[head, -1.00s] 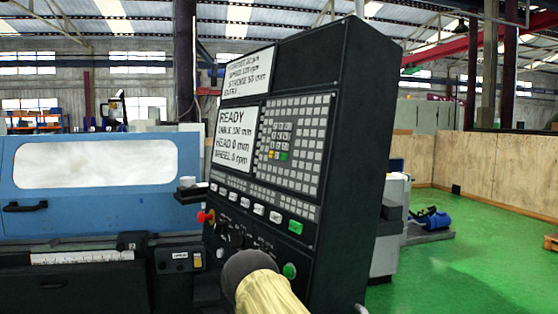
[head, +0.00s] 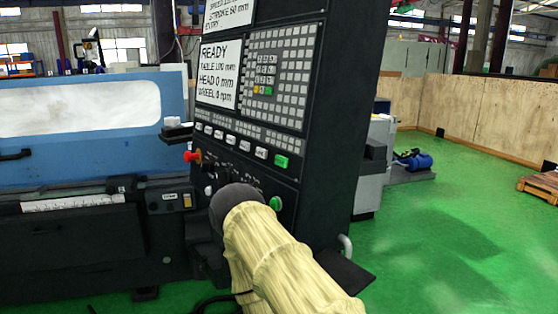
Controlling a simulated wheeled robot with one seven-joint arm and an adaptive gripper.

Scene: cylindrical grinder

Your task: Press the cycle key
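The black control panel (head: 345,120) stands upright in the middle of the head view. A row of white keys (head: 261,153) runs across its lower part and ends at the right in a green key (head: 281,161). A round green button (head: 275,203) sits lower down. The key labels are too small to read, so I cannot tell which is the cycle key. The screen (head: 219,74) reads READY. My cream-sleeved arm with a dark rounded end reaches up from the bottom in front of the panel's lower part. My gripper's fingers do not show.
A red knob (head: 192,156) sticks out at the panel's left edge. The blue grinder enclosure (head: 90,150) with a pale window is on the left. Green floor (head: 450,240) is open on the right, with a wooden pallet (head: 540,187) at the far edge.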

